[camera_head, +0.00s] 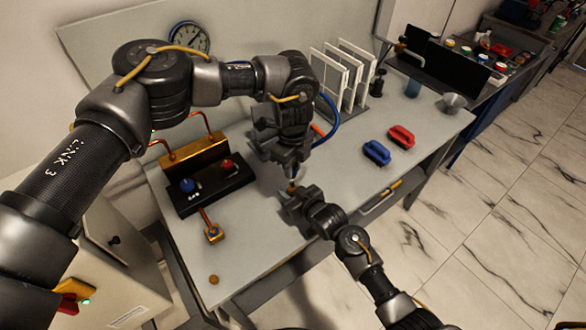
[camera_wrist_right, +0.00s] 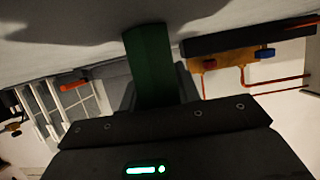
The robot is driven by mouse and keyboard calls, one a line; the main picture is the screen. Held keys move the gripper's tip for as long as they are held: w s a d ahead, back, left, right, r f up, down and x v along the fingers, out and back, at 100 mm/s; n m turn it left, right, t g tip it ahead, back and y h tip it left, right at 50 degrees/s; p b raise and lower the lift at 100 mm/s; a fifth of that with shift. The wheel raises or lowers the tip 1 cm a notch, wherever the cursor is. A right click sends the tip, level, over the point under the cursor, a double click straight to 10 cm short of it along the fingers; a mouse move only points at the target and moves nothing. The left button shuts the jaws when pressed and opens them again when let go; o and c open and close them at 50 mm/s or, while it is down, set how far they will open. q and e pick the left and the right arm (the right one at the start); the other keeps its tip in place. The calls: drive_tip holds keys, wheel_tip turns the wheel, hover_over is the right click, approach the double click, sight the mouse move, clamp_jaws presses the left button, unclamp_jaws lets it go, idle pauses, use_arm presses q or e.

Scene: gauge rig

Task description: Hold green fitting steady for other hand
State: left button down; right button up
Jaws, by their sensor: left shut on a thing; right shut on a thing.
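The green fitting (camera_wrist_right: 150,65) fills the middle of the right wrist view, standing between the fingers of my right gripper. In the head view my right gripper (camera_head: 289,198) is shut low over the bench's front part, and the fitting is mostly hidden there. My left gripper (camera_head: 290,163) is just above it, pointing down and shut on what looks like the end of a blue hose (camera_head: 333,120). A small orange-brown tip (camera_head: 291,187) shows between the two grippers. I cannot tell whether it touches the fitting.
A black block with blue and red knobs (camera_head: 210,187) and copper pipes stands left on the bench (camera_head: 255,232). A round gauge (camera_head: 189,39) is behind. White panels (camera_head: 345,70) stand in a rack. Blue (camera_head: 377,152) and red (camera_head: 401,137) pieces lie to the right.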

drive_tip(key=o, duration=1.2)
drive_tip(key=shift+o, duration=0.2)
drive_tip(key=shift+s+d, duration=0.1)
drive_tip(key=v, duration=1.1)
drive_tip(key=shift+s+d+r, duration=0.2)
drive_tip(key=shift+s, duration=0.1)
use_arm(q)
drive_tip(key=shift+r, duration=0.1)
wheel_tip(320, 180, up, 8)
drive_tip(key=p, duration=0.8)
use_arm(e)
wheel_tip(320, 180, up, 7)
use_arm(q)
drive_tip(key=shift+f, duration=0.2)
